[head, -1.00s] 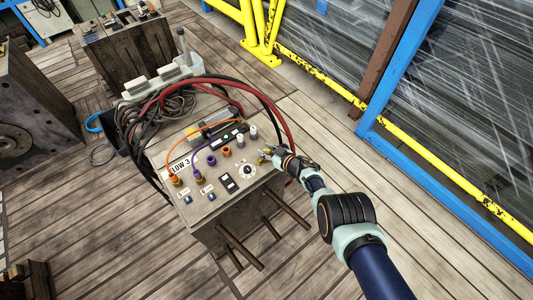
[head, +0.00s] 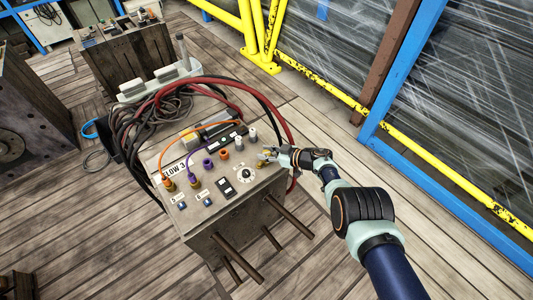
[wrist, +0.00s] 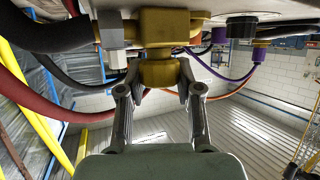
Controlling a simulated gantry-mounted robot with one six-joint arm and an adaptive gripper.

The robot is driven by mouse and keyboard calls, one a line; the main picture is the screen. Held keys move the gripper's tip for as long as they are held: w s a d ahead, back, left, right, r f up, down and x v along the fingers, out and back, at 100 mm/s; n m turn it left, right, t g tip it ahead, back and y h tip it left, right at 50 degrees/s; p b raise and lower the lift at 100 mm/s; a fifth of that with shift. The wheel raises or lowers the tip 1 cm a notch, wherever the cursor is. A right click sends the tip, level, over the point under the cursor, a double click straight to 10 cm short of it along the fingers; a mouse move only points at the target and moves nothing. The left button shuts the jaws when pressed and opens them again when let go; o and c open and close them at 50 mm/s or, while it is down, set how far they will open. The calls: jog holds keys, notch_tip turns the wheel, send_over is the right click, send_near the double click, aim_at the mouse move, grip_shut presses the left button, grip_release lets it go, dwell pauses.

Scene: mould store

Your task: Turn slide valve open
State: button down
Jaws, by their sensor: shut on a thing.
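The slide valve, a brass-yellow fitting, sits on the right edge of the grey panel box (head: 215,205) in the head view. It is small there and partly covered by my gripper (head: 268,154). In the wrist view the valve's broad yellow body (wrist: 165,27) fills the top middle, with a round yellow end piece (wrist: 158,72) below it. My gripper (wrist: 158,88) also shows there, its two fingers shut on that end piece from left and right. The valve's exact position, open or closed, cannot be read.
Several orange, purple and pale fittings stand on the panel, with a black-and-white dial (head: 246,174) near the valve. Thick red and black hoses (head: 265,100) loop behind. Rods (head: 236,258) stick out of the box's front. Wooden floor (head: 330,265) lies clear to the right.

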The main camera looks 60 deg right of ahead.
jog(key=c, duration=0.7)
grip_release()
jog(key=shift+c, duration=0.2)
